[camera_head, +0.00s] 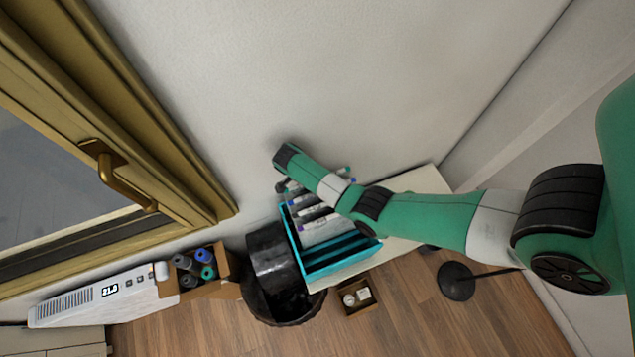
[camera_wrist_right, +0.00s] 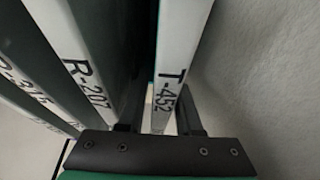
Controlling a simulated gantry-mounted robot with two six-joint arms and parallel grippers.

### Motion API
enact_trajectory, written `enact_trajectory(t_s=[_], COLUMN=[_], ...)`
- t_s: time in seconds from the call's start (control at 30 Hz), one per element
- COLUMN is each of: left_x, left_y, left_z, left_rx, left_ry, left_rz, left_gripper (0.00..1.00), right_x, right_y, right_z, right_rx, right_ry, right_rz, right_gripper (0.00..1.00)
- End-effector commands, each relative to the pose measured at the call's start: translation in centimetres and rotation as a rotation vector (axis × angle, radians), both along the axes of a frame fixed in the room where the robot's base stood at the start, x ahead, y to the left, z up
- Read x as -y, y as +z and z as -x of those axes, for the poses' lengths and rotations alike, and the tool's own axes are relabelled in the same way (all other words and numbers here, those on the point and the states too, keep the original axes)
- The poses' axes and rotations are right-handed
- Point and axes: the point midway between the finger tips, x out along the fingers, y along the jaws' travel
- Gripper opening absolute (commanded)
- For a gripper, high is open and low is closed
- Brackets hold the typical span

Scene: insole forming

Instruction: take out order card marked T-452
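The T-452 order card (camera_wrist_right: 168,85) shows its white labelled edge in the right wrist view. My right gripper (camera_wrist_right: 160,118) has its two dark fingers on either side of this card. A light gap shows between the left finger and the card, so the fingers look open around it. The right finger lies close to the card; contact cannot be told. In the head view the cards stand in a teal rack (camera_head: 342,270), and my right arm reaches over it, partly hiding the cards and my right gripper. My left gripper is not in view.
Cards R-207 (camera_wrist_right: 85,85) and R-315 (camera_wrist_right: 25,85) stand left of T-452, and a wall rises close on its right. In the head view, a black bin (camera_head: 268,250) and a box of rolls (camera_head: 215,285) stand left of the rack.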

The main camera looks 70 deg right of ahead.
Motion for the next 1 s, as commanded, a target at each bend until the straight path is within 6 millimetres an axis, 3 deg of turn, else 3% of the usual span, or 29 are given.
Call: enact_trajectory(t_s=[0.63, 0.83, 1.0], left_x=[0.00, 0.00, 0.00], left_y=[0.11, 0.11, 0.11], left_z=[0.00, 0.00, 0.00], left_rx=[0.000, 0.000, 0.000], left_ry=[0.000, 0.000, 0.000], left_rz=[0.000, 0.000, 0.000], left_gripper=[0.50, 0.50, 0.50], right_x=[-0.01, -0.02, -0.02], right_y=[-0.46, -0.46, -0.46], right_z=[-0.02, -0.02, -0.02], right_rx=[0.000, 0.000, 0.000], right_ry=[0.000, 0.000, 0.000], right_rz=[0.000, 0.000, 0.000], right_gripper=[0.34, 0.00, 0.00])
